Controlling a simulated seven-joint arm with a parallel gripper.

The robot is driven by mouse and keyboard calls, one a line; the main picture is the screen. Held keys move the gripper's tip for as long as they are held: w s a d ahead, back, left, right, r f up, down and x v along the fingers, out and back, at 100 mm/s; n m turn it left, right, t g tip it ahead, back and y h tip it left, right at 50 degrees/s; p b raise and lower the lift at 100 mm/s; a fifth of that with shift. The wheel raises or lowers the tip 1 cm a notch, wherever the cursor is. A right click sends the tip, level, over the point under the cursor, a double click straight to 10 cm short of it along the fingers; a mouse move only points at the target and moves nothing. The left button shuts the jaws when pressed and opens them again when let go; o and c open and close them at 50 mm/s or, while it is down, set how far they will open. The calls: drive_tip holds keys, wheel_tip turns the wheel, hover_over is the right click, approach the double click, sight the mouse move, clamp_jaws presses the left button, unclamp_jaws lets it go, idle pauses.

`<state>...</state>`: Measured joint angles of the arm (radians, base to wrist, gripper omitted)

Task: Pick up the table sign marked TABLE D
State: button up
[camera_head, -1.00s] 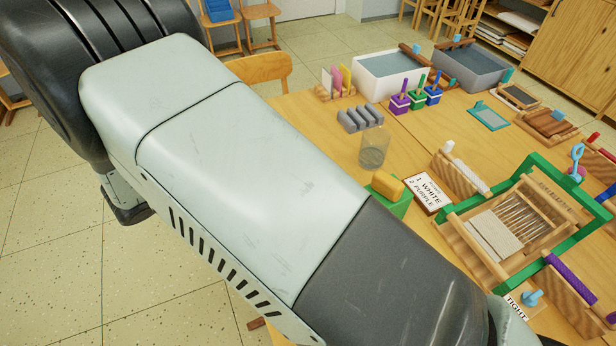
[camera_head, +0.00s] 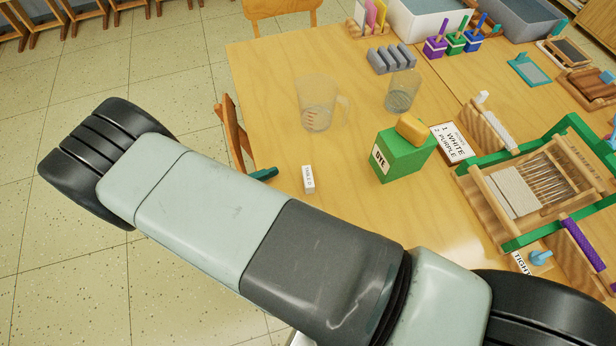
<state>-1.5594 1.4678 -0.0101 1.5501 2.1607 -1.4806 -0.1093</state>
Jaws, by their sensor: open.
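The table sign (camera_head: 308,179) is a small white block with dark lettering that seems to read TABLE D. It stands on the wooden table near its left edge, left of the green DYE box. Nothing touches it. My arm crosses the lower part of the view, in front of and below the sign. My gripper is not in view.
A clear measuring jug (camera_head: 316,104) stands behind the sign. The green DYE box (camera_head: 403,155) with a yellow block on top is to its right. A teal object (camera_head: 263,174) is at the table's left edge, by a wooden chair (camera_head: 232,135). Looms and frames crowd the right.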

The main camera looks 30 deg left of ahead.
sight(299, 187)
drive_tip(key=x, duration=0.6)
drive_tip(key=c, duration=1.1)
